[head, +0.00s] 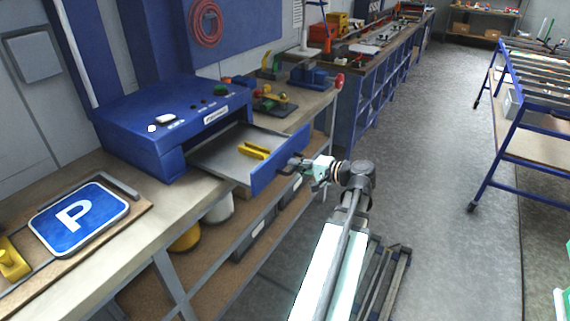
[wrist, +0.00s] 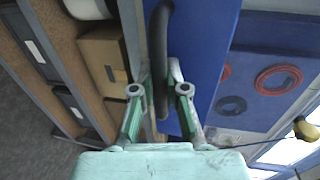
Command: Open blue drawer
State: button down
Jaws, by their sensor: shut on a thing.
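A blue cabinet (head: 170,118) stands on the workbench. Its blue drawer (head: 280,164) is pulled out, with the grey inside showing and a yellow object (head: 255,151) lying in it. My gripper (head: 295,163) is at the drawer's front face. In the wrist view, the blue drawer front (wrist: 213,60) fills the middle, with a dark curved handle (wrist: 160,50) on it. My gripper (wrist: 160,90) has its two fingers around the handle, shut on it. The exact contact at the fingertips is partly hidden.
A blue P sign (head: 78,218) lies on the bench at the left. Shelves under the bench hold a white bucket (head: 219,208) and dark bins. A blue-framed rack (head: 505,125) stands at the right.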

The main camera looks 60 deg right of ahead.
jog(key=shift+s, duration=0.4)
jog(key=c, duration=1.2)
grip_release()
jog(key=v, duration=1.2)
